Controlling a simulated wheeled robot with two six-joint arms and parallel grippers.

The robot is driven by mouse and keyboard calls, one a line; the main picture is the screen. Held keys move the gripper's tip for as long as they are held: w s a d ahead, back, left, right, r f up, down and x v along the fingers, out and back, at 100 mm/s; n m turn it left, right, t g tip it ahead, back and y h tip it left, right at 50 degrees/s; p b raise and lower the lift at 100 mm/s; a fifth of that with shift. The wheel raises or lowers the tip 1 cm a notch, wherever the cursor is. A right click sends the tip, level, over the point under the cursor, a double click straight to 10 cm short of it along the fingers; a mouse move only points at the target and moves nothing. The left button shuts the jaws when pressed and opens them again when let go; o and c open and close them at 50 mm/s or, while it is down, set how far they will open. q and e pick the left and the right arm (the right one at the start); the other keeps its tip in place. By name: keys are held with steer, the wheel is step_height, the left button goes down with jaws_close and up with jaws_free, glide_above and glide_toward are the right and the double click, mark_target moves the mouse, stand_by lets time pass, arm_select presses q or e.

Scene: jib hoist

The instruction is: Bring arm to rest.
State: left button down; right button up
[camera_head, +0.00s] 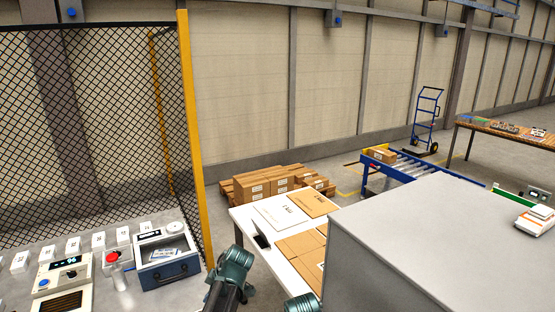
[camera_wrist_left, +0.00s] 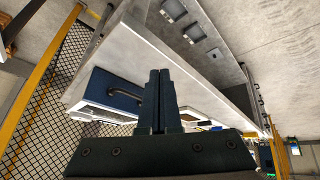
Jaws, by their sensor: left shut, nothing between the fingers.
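My left gripper (camera_head: 238,238) shows at the bottom centre of the head view, with its dark teal arm below it. In the left wrist view its two dark fingers (camera_wrist_left: 159,75) stand side by side, shut, with nothing between them. It appears in front of the white table's left edge in the head view; I see no contact with anything. Another teal part of my own body shows at the bottom edge, right of the arm. My right gripper is not in view.
A bench (camera_head: 215,233) on the left carries a blue-fronted box (camera_head: 168,270), a control box (camera_head: 62,283) and a red-topped item (camera_head: 113,258). A white table (camera_head: 243,215) holds cardboard sheets. A large grey cabinet (camera_head: 430,245) stands right. A mesh fence (camera_head: 100,120) rises behind the bench.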

arm_select(q)
steer(key=s+d+f+m+g+h, duration=0.2)
steer(key=s+d+f+m+h, duration=0.1)
steer(key=s+d+m, duration=1.3)
steer(key=s+m+h, duration=0.1)
steer(key=s+m, duration=0.2)
steer(key=m, duration=0.1)
steer(key=shift+d+h, duration=0.3)
steer(key=shift+d, duration=0.05)
